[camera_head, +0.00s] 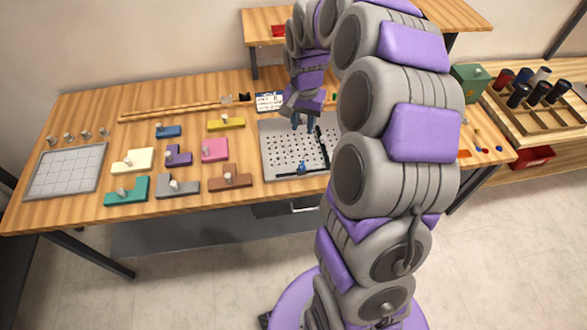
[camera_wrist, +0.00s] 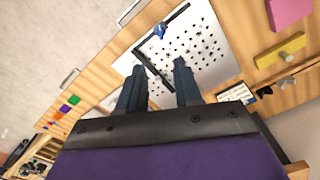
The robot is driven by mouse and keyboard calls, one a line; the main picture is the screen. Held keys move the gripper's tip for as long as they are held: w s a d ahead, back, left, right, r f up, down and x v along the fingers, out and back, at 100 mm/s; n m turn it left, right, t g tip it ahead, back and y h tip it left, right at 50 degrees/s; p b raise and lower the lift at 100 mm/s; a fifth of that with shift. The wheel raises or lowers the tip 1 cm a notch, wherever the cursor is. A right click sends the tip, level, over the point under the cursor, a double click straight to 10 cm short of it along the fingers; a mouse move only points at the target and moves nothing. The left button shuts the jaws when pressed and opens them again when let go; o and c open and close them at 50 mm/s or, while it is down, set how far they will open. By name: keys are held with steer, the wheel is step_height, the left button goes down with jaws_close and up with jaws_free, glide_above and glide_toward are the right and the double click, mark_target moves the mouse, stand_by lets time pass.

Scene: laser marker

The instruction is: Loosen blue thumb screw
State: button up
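The blue thumb screw (camera_head: 302,167) sits at the front edge of the grey perforated plate (camera_head: 270,165), by a black bar (camera_head: 322,150). In the wrist view the blue screw (camera_wrist: 160,31) is near the top, on the black L-shaped bar (camera_wrist: 141,55) over the perforated plate (camera_wrist: 212,62). My gripper (camera_head: 303,127) points down over the back part of the plate, behind the screw and apart from it. In the wrist view its two dark fingers (camera_wrist: 158,66) are spread with a clear gap and nothing between them. My arm hides the plate's right side in the head view.
Coloured blocks with knobs, such as a pink one (camera_head: 214,150) and a brown one (camera_head: 231,177), lie left of the plate. A grey grid board (camera_head: 66,172) is at the far left. A wooden rack (camera_head: 540,115) with dark cylinders and a green box (camera_head: 469,84) stand at right.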

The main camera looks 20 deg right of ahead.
mark_target(302, 164)
steer(key=f, duration=0.6)
steer(key=f+b, duration=0.1)
steer(key=f, duration=0.5)
steer(key=f+b, duration=0.1)
steer(key=f, duration=0.5)
steer(key=shift+w+d, duration=0.3)
jaws_close()
